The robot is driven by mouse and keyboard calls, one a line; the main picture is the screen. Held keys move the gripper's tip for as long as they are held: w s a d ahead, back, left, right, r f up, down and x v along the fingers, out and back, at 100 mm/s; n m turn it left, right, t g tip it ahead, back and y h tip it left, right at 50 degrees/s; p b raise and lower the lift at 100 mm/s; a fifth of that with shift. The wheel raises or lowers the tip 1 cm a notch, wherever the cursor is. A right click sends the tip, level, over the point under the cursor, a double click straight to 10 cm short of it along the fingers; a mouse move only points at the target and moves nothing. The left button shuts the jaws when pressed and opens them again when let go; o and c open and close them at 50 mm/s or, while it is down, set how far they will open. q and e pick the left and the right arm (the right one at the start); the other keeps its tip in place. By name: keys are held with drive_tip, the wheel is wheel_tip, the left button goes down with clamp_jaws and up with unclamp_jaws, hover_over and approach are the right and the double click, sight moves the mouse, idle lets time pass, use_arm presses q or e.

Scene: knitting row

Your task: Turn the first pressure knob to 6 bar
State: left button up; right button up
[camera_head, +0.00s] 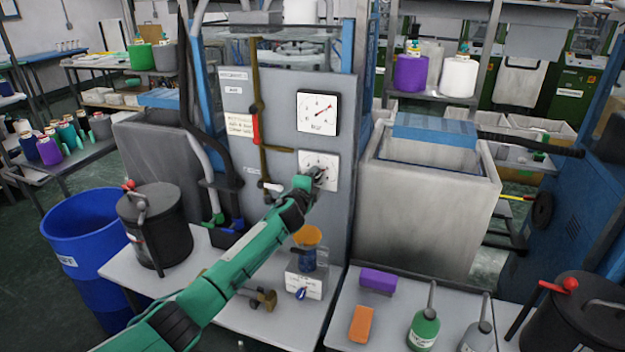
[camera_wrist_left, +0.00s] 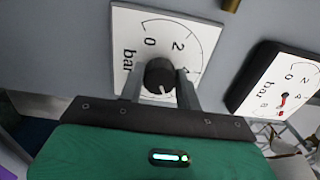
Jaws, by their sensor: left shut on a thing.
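The pressure knob (camera_wrist_left: 160,76) is dark and round, on a square white dial plate (camera_wrist_left: 128,24) on the grey panel. In the left wrist view the plate shows 0, 2 and "bar"; the rest of the scale is hidden behind my gripper. A small white mark on the knob points toward the bottom of that view. My left gripper (camera_head: 318,174) is at the plate, with one finger on each side of the knob, shut on it. Above the plate in the head view is a pressure gauge (camera_head: 317,113) with a red needle pointing up and right. My right gripper is not in view.
A brown pipe with a red lever (camera_head: 255,126) runs down the panel left of the gauge. An orange-topped beaker (camera_head: 307,248) stands below my left forearm. A black pot (camera_head: 152,222) and blue barrel (camera_head: 84,258) are at left. A grey tank (camera_head: 430,215) is at right.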

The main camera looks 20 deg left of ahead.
use_arm(q)
drive_tip(key=o, duration=1)
drive_tip(key=shift+s, duration=0.1)
drive_tip(key=s+b, duration=0.1)
drive_tip(key=s, duration=1.2)
drive_tip(key=shift+s+a+b, duration=0.2)
drive_tip(key=shift+s+b, duration=0.1)
drive_tip(key=shift+b, duration=0.1)
drive_tip(key=shift+f, duration=0.1)
